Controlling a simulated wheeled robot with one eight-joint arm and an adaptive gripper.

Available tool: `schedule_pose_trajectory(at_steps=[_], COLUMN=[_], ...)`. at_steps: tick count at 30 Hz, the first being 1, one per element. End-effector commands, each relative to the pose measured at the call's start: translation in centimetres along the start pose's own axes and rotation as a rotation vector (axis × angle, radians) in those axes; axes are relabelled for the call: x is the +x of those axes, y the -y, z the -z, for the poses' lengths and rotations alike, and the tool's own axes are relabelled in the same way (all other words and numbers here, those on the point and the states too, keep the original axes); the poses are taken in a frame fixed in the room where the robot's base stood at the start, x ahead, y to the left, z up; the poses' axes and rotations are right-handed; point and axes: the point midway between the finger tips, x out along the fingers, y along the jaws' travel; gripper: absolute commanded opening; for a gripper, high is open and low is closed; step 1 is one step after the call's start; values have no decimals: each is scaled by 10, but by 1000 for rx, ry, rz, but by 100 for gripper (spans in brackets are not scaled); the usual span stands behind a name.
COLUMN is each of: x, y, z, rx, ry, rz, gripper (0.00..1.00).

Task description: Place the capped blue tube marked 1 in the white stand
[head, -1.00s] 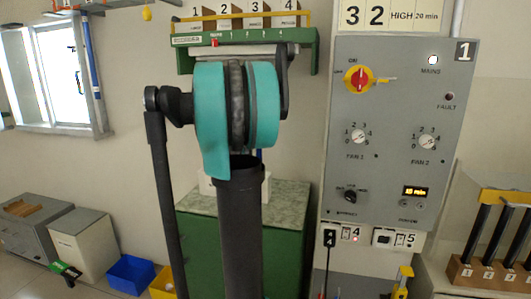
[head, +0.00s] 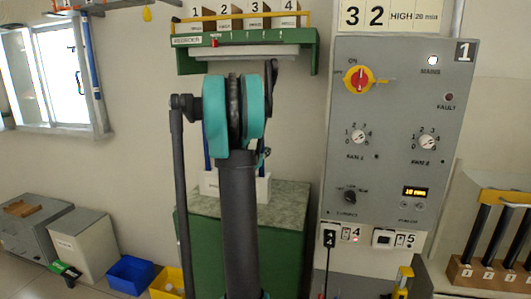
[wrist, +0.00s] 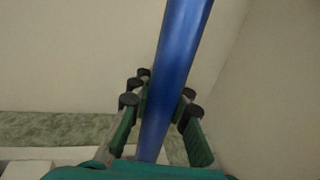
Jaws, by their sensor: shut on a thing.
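In the wrist view a long blue tube (wrist: 178,75) runs up between the fingers of my gripper (wrist: 160,110), which is shut on it. No cap or number shows on the part in view. The white stand (head: 208,187) sits on the speckled top of a green cabinet in the head view, its middle hidden by my arm. Thin blue upright pieces (head: 206,150) show just above the stand beside my arm; I cannot tell whether one is the held tube. My gripper is mostly hidden behind my arm in the head view.
The green cabinet (head: 290,215) has bare top around the stand. A green wall rack (head: 245,40) numbered 1 to 4 hangs above. A grey control panel (head: 400,130) stands to the right. Dark rods in a wooden block (head: 465,270) stand far right.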

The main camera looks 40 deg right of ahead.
Motion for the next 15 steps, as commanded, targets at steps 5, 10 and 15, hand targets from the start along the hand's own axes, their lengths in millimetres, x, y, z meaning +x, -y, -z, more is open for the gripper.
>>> schedule_pose_trajectory(at_steps=[5,10,15], x=[2,2,2], y=[0,0,0], z=[3,3,6], rx=[0,0,0], ry=[0,0,0], rz=[0,0,0], gripper=[0,0,24])
